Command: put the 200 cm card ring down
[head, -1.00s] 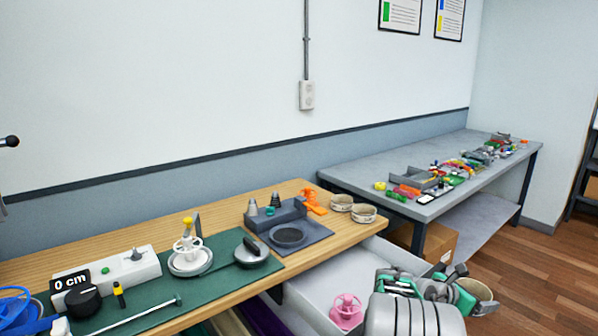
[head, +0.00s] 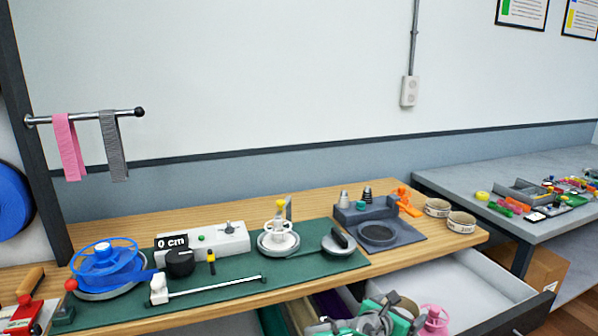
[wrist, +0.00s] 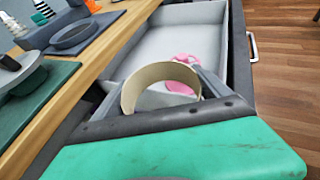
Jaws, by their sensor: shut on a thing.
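My gripper (wrist: 162,88) is shut on a cream card ring (wrist: 146,78) in the wrist view, with one grey finger on each side of it. The ring is held on edge, its opening facing the camera, with the open drawer behind it. No marking on it can be read, so I cannot tell its length. In the head view my gripper (head: 374,322) is at the bottom edge, partly cut off, in front of the bench; the held ring cannot be made out there. Two other cream rings (head: 437,207) (head: 460,222) lie on the bench's right end.
The open drawer (head: 492,283) holds a pink reel (head: 434,318). The wooden bench (head: 330,200) carries a green mat (head: 215,277), a blue reel (head: 106,262), a "0 cm" device (head: 205,240) and a grey stand (head: 377,235). Pink and grey straps hang from a rail (head: 85,117).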

